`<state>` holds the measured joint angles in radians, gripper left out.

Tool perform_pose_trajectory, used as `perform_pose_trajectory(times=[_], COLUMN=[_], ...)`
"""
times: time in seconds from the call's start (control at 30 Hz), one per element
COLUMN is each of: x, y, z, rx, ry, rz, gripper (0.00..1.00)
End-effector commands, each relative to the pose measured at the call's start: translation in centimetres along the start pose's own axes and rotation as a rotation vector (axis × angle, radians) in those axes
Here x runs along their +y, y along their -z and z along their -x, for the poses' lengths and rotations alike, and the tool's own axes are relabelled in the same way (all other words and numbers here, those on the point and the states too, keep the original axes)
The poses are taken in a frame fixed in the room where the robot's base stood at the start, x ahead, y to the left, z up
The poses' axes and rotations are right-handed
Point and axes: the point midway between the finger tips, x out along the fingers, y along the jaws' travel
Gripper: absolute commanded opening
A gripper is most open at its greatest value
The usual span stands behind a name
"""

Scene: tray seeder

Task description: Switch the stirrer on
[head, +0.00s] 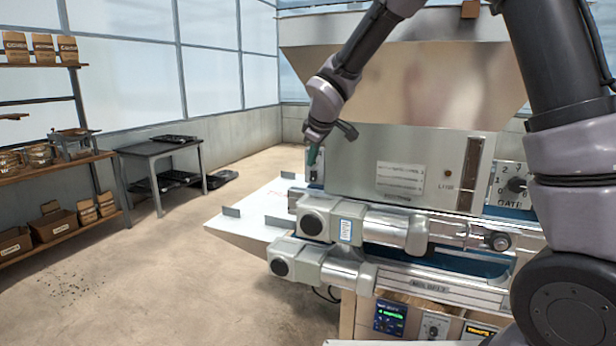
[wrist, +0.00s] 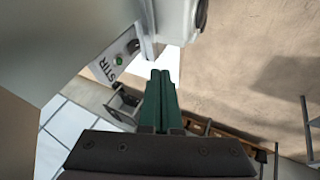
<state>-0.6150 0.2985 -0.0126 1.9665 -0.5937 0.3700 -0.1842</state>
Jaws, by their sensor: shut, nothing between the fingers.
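The stirrer switch plate shows in the wrist view, with the word STIR (wrist: 108,69), a round green lamp or button (wrist: 119,60) and a small dark switch part (wrist: 133,46). Which way the switch stands is too small to tell. My gripper (wrist: 161,72) has its green fingers together, with nothing between them. Its tips lie just beside the plate, to the right of the lamp in the wrist view; I cannot tell whether they touch the switch. In the head view my gripper (head: 314,158) points down at the left end of the steel hopper (head: 350,150).
Below the hopper are two grey motor-like cylinders (head: 345,222) and a white tray bed (head: 245,222). A GATE dial (head: 516,184) is at the right, and a green-lit control box (head: 389,318) sits lower.

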Motion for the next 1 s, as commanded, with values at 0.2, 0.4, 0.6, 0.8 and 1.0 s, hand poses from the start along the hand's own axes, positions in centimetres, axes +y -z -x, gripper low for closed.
perform_pose_trajectory(times=[0.2,0.4,0.6,0.8,1.0], x=[0.0,0.0,-0.1,0.4,2.6], y=[-0.1,-0.1,-0.1,-0.2,-0.3], z=[-0.1,-2.3,-6.6,-10.5,-11.7], rx=[-0.001,-0.004,-0.004,-0.003,-0.002], ry=[0.000,0.001,0.002,-0.001,-0.001], rz=[-0.002,-0.001,-0.002,-0.005,-0.006], gripper=[0.00,0.00,0.00,0.00,0.00])
